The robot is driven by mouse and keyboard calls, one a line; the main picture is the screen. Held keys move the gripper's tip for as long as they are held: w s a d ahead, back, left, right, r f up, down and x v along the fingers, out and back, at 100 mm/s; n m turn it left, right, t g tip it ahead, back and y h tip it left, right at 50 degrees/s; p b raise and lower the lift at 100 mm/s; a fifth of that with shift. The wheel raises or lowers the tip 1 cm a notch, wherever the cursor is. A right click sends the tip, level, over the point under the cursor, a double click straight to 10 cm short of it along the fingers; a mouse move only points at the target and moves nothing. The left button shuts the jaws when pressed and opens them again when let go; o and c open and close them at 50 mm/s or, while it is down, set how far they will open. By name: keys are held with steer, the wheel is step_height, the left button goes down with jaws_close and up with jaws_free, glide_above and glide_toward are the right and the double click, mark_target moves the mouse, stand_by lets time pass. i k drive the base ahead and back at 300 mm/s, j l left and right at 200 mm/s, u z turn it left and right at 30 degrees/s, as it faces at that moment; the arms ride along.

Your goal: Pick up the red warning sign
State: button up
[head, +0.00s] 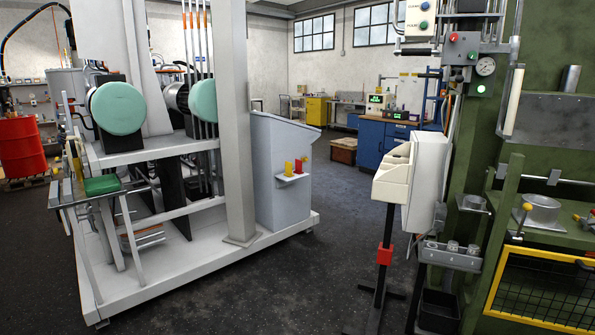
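I cannot make out a red warning sign for certain. A small red object (299,167) stands beside a small yellow object (288,169) on a little white shelf (292,179). The shelf is fixed to the front of a grey sloped cabinet (281,195) near the middle of the head view. The red object is too small to tell whether it is the sign. My gripper is not in view.
A large white machine frame (160,275) with green rollers (116,108) fills the left. A red drum (22,150) stands far left. A thin stand with a red collar (385,255) and a green machine (555,245) stand right. Dark floor (330,225) between is clear.

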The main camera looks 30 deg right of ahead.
mark_target(299, 162)
steer(key=i+l+z, duration=0.35)
steer(key=i+l, duration=0.2)
steer(key=i, duration=0.25)
steer(key=i+l+z, duration=0.2)
steer(key=i, duration=0.2)
steer(key=i+u, duration=0.35)
steer(key=i, duration=0.35)
steer(key=i+l+u, duration=0.1)
steer(key=i+u, duration=0.25)
steer(key=i, duration=0.4)
steer(key=i+j+z, duration=0.2)
steer(key=i, duration=0.3)
steer(key=i+z, duration=0.2)
steer(key=i, duration=0.3)
steer(key=i+j+z, duration=0.2)
steer(key=i, duration=0.3)
steer(key=i+l+z, duration=0.2)
steer(key=i, duration=0.4)
steer(key=i+l+z, duration=0.25)
steer(key=i, duration=0.35)
steer(key=j, duration=0.1)
